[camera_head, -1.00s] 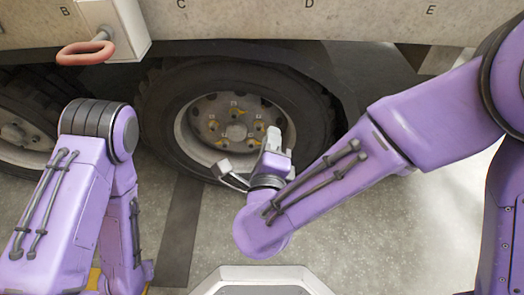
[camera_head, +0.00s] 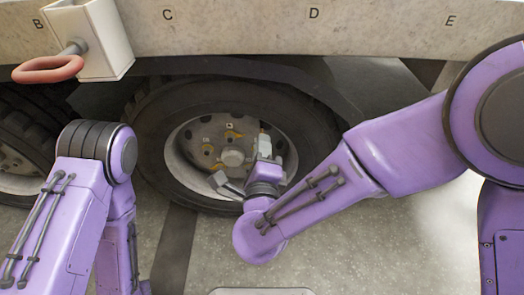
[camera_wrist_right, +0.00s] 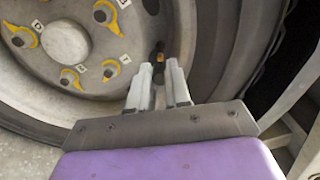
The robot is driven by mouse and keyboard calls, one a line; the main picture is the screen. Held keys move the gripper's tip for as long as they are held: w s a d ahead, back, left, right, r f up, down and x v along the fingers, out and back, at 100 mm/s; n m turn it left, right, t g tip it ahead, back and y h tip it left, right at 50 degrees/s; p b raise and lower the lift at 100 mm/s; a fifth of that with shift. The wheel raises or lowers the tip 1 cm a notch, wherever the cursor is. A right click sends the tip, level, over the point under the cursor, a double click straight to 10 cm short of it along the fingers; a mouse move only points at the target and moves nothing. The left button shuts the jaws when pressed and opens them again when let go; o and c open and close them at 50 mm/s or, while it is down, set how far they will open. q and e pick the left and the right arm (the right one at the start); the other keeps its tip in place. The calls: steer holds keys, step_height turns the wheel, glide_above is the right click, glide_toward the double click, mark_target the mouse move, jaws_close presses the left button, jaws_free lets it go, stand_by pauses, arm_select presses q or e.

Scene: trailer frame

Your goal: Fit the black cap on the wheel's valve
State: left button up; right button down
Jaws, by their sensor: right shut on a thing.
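The wheel (camera_head: 232,157) has a black tyre and a pale rim with a round hub. It also shows in the right wrist view (camera_wrist_right: 66,44). A small brass-coloured valve (camera_wrist_right: 152,74) shows there at the rim, just by my fingertips. My right gripper (camera_wrist_right: 159,68) is shut on a small dark piece, seemingly the black cap, mostly hidden between the fingers. Whether the cap touches the valve I cannot tell. In the head view my right gripper (camera_head: 264,143) is in front of the rim's right side. My left gripper is out of view.
The trailer's pale side beam (camera_head: 240,28) runs above the wheel, with a white box (camera_head: 98,40) and an orange handle (camera_head: 48,69) at left. Another wheel (camera_head: 15,160) stands at far left. Yellow pointers (camera_wrist_right: 119,4) sit on the wheel nuts. The floor is clear below.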

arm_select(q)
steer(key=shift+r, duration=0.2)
arm_select(e)
steer(key=shift+a+r, duration=0.1)
steer(key=shift+w, duration=0.2)
steer(key=shift+w, duration=1.35)
steer(key=c, duration=0.7)
jaws_free()
steer(key=shift+c, duration=0.3)
